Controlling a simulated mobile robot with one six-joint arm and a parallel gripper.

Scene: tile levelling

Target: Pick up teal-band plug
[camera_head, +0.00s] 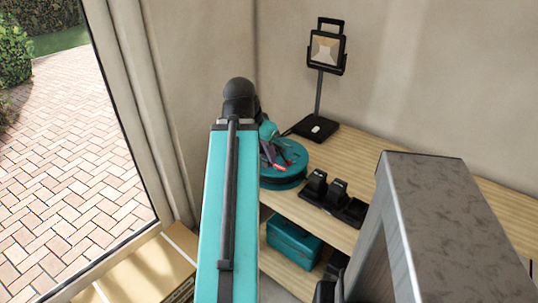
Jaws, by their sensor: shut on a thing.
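A round teal cable reel (284,183) lies on the wooden bench top in the corner, partly behind my arm. My gripper (272,160) is over the reel, small and partly hidden by my teal arm. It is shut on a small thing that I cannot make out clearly. Small dark and red parts show at the jaws and on the reel. I cannot pick out a teal band on any of them, so I cannot tell which part is the teal-band plug.
A work lamp (326,52) on a black stand is behind the reel. Black chargers (325,194) stand to its right. A teal box (293,243) is on the lower shelf. A cardboard box (150,270) is at lower left, beside an open doorway. Walls close the corner.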

